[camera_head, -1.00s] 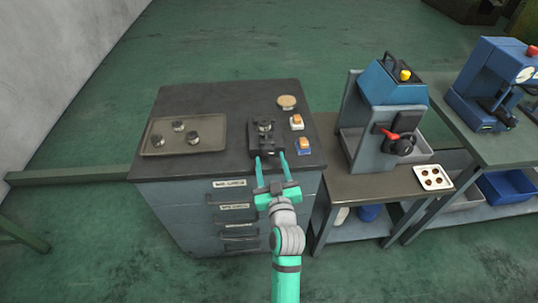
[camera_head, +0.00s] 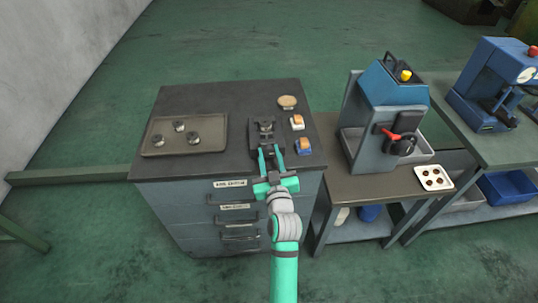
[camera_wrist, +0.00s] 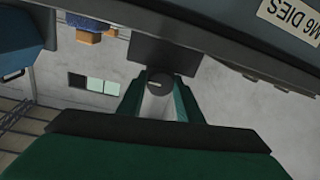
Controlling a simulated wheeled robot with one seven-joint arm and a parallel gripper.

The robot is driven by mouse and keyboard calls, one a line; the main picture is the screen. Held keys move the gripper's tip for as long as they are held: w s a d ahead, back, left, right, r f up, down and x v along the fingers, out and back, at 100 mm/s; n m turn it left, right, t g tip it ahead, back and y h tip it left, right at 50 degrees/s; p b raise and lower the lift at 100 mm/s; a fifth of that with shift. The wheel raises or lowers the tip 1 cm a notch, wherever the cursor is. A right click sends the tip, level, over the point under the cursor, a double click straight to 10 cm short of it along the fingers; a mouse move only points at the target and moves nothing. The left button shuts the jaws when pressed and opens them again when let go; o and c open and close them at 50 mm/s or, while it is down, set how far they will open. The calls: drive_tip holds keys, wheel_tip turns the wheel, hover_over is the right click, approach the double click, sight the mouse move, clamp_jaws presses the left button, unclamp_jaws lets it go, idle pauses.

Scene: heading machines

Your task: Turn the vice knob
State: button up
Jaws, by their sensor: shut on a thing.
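The small dark vice (camera_head: 264,129) stands near the front edge of the grey cabinet top, with a part held at its top. My gripper (camera_head: 269,152) reaches the front of the vice from the near side. In the wrist view its two green fingers (camera_wrist: 160,92) are shut on the round dark vice knob (camera_wrist: 159,82), one finger on each side. The knob's face shows a short light line, lying roughly level. In the head view the fingers mostly hide the knob.
A blue machine (camera_head: 386,110) stands on the bench to the right. The cabinet front has labelled drawers (camera_head: 233,184).

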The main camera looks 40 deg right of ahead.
drive_tip(key=shift+a, duration=0.1)
drive_tip(key=m, duration=0.2)
drive_tip(key=shift+w+f+m, duration=0.1)
drive_tip(key=shift+m, duration=0.3)
drive_tip(key=m, duration=0.5)
drive_tip(key=shift+m+h, duration=0.3)
drive_tip(key=m, duration=0.4)
drive_tip(key=shift+m, duration=0.3)
drive_tip(key=m+h, duration=0.1)
drive_tip(key=m, duration=0.4)
drive_tip(key=o, duration=1)
drive_tip(key=shift+o, duration=0.2)
